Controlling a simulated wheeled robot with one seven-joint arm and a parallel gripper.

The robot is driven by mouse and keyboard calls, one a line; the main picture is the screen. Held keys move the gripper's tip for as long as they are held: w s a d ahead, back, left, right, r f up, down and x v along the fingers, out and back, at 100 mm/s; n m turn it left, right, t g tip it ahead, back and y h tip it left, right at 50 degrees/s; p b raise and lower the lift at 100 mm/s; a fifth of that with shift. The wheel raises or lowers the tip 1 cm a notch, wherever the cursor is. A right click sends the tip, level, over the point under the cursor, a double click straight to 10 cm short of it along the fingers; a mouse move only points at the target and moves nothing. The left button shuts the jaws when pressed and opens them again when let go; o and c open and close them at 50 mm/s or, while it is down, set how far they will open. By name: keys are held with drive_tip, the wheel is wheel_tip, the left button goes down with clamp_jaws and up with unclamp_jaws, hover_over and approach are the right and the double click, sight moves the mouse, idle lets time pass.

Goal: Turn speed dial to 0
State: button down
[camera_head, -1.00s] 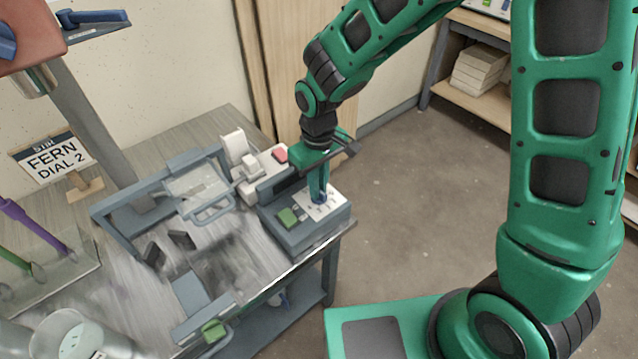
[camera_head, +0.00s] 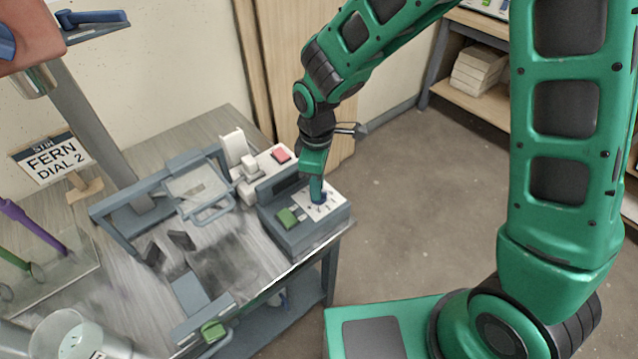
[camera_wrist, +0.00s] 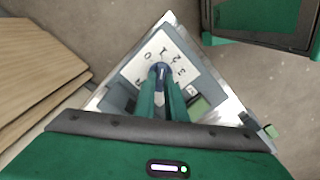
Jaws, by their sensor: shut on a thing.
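The speed dial (camera_wrist: 158,69) is a small blue knob on a white plate (camera_wrist: 181,56) printed with numbers, among them 0, 1, 2 and 3. In the head view the dial (camera_head: 319,198) sits on top of a grey control box (camera_head: 309,232) at the table's right edge. My gripper (camera_wrist: 161,84) points down and is shut on the dial, its green fingers on either side of the knob. It also shows in the head view (camera_head: 318,190). The fingers hide part of the knob, and I cannot tell exactly which number its pointer faces.
A green button (camera_head: 287,218) is on the same box, left of the dial. A white unit with a red button (camera_head: 281,155) stands behind it. A sign reading "FERN DIAL 2" (camera_head: 53,159) stands at the left. Open floor (camera_head: 420,200) lies right of the table.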

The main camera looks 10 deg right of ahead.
drive_tip(key=n, duration=0.5)
drive_tip(key=shift+w+d, duration=0.25)
drive_tip(key=shift+d, duration=0.05)
drive_tip(key=shift+r+n, duration=0.1)
drive_tip(key=shift+n, duration=1.5)
drive_tip(key=shift+w+a, duration=0.1)
drive_tip(key=c, duration=1.8)
unclamp_jaws()
drive_tip(key=shift+s, duration=0.2)
drive_tip(key=shift+a, duration=0.1)
wheel_tip(320, 180, up, 11)
drive_tip(key=shift+f, duration=0.2)
